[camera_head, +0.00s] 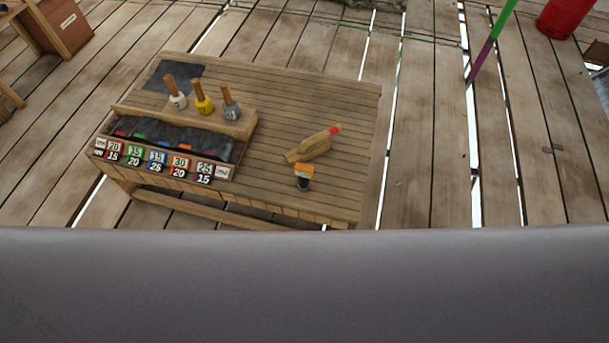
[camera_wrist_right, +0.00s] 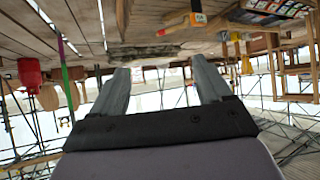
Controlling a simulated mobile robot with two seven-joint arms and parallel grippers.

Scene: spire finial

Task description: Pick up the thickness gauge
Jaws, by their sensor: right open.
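A small upright device with an orange top and dark body, which looks like the thickness gauge (camera_head: 304,171), stands near the front right of the wooden workbench (camera_head: 345,110). A pale wooden block with a red-tipped handle (camera_head: 309,150) lies just behind it. In the right wrist view, which is upside down, an orange-ended thing, likely the gauge (camera_wrist_right: 197,19), shows at the top, apart from the fingers. My right gripper (camera_wrist_right: 161,78) is open with nothing between its fingers. The head view shows neither gripper.
A tray with number cards (camera_head: 158,160) and dark compartments fills the bench's left front. Behind it stand several wooden-handled pots, one of them yellow (camera_head: 203,103). The bench's right half is mostly clear. A green and purple pole (camera_head: 490,42) and red container (camera_head: 565,17) stand beyond.

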